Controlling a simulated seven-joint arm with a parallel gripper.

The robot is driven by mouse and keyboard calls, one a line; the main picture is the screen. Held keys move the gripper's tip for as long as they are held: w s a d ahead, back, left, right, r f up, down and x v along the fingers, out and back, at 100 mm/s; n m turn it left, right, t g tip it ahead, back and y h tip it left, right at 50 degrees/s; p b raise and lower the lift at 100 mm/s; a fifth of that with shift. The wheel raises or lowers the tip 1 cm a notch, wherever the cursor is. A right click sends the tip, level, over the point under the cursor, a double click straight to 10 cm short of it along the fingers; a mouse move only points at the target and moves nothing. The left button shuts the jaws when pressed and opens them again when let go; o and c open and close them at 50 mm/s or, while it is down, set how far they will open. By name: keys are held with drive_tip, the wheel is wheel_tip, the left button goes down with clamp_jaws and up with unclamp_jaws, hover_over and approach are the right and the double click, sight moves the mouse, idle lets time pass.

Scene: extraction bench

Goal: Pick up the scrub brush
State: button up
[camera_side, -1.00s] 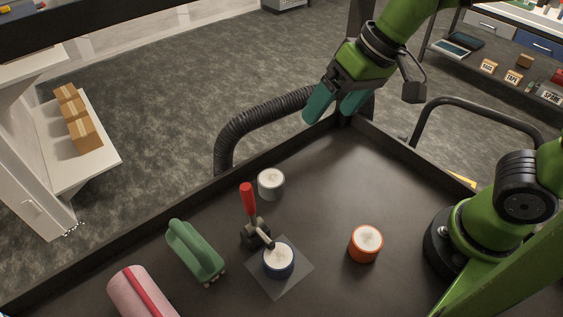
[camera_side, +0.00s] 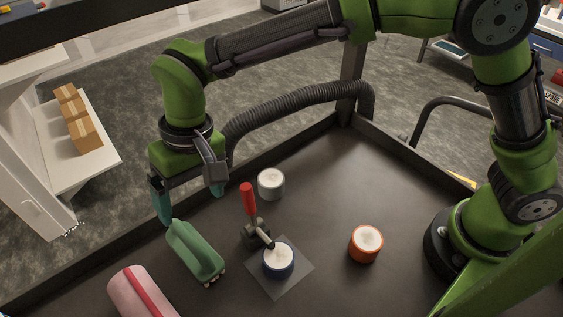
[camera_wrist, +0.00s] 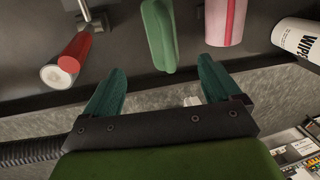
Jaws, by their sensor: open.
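The scrub brush (camera_side: 195,252) has a green handle and lies on the dark bench at the left, with a bit of its underside bristles showing at the near end. In the wrist view the brush (camera_wrist: 158,36) lies ahead of the fingers, roughly between their lines. My gripper (camera_side: 187,198) is open and empty, above the bench's back-left edge, just beyond the brush's far end. Its two teal fingers also show in the wrist view (camera_wrist: 160,88), spread apart and not touching the brush.
A clamp with a red handle (camera_side: 247,199) stands right of the brush, by a blue-ringed pot (camera_side: 278,261). A grey pot (camera_side: 271,184) and an orange pot (camera_side: 366,243) stand farther right. A pink roll (camera_side: 141,293) lies left of the brush. A wipes canister (camera_wrist: 298,40) shows in the wrist view.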

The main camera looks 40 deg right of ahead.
sight(193, 242)
drive_tip(key=f, duration=0.4)
drive_tip(key=a+f, duration=0.1)
drive_tip(key=f, duration=0.1)
drive_tip(key=shift+s+a+f, duration=0.1)
drive_tip(key=shift+f, duration=0.15)
drive_tip(key=shift+a+f, duration=0.25)
drive_tip(key=shift+f, duration=0.7)
drive_tip(key=shift+a+f, duration=0.3)
drive_tip(key=shift+f, duration=0.65)
drive_tip(key=shift+a+f, duration=0.25)
drive_tip(key=shift+f, duration=0.7)
drive_tip(key=shift+c, duration=0.4)
